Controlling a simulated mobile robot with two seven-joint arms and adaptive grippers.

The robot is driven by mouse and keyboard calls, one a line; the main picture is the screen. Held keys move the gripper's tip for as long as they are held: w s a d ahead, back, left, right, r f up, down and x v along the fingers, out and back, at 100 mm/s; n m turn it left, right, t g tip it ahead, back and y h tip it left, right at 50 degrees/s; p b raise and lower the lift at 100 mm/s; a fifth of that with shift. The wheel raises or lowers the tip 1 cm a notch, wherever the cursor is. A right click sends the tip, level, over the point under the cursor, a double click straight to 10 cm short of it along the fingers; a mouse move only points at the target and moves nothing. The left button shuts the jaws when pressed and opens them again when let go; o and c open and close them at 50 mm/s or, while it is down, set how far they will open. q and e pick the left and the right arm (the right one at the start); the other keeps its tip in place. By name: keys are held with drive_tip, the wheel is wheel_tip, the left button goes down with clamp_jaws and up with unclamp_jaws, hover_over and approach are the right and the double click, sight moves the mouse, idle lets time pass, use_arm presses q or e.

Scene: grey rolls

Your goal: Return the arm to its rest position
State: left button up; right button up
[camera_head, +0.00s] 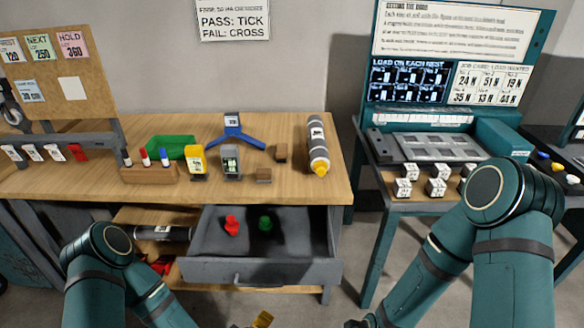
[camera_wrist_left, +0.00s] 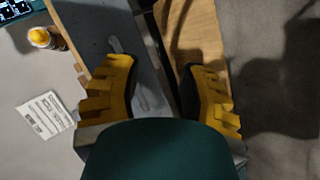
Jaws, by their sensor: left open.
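My left arm (camera_head: 105,245) comes in from the left, bent, with its forearm running down out of the bottom edge. A yellow finger part (camera_head: 262,318), apparently of my left gripper, shows at the bottom edge of the head view. In the left wrist view the left gripper (camera_wrist_left: 157,66) has its two yellow fingers spread wide with nothing held between them. My right arm (camera_head: 490,195) is bent at the right, its forearm running down and left. The right gripper's fingers are out of view.
An open grey drawer (camera_head: 262,271) holds a red and a green piece under the wooden bench (camera_head: 70,183). A grey roll with a yellow cap (camera_head: 318,145) lies on the bench. A teal stand (camera_head: 372,235) with white blocks is at right. Floor shows between them.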

use_arm(q)
drive_tip(key=s+a+r+m+g, duration=0.1)
drive_tip(key=s+r+m+g, duration=0.1)
drive_tip(key=s+m+g, duration=0.5)
drive_tip(key=shift+s+a+m+g, duration=0.25)
drive_tip(key=shift+s+m+g, duration=0.15)
drive_tip(key=shift+m+g, duration=0.5)
